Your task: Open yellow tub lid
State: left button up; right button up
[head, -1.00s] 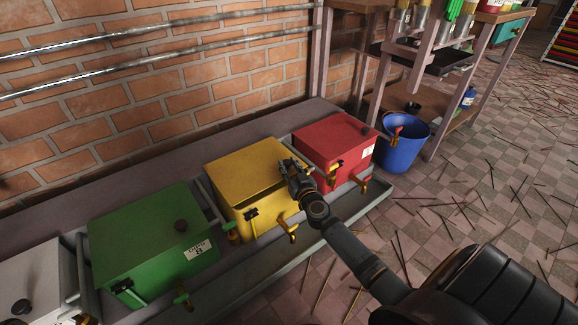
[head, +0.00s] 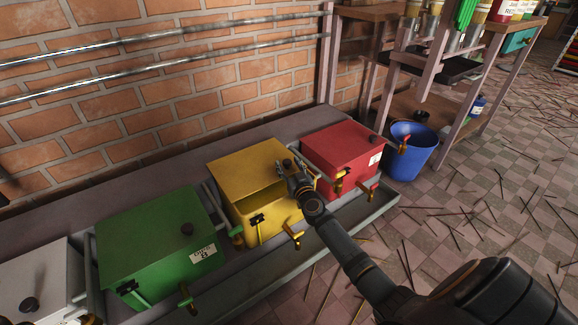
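The yellow tub (head: 270,228) stands between the green and red tubs on the long bench. Its yellow lid (head: 243,170) is tilted, with the front edge raised a little, and a darker gap shows beneath it. My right gripper (head: 288,170) is at the lid's right front part, with its fingers at the dark knob there. It appears shut on the knob, though the fingers partly hide it. My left gripper is not in view.
The green tub (head: 150,235) and red tub (head: 343,147) flank the yellow one, both with closed lids. Brass taps stick out in front over a grey trough (head: 270,275). A blue bucket (head: 412,155) stands right. Metal pipes (head: 180,38) run along the brick wall behind.

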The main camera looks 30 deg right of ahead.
jog(key=s+a, duration=0.2)
jog(key=s, duration=0.9)
jog(key=shift+s, duration=0.4)
jog(key=shift+a, duration=0.1)
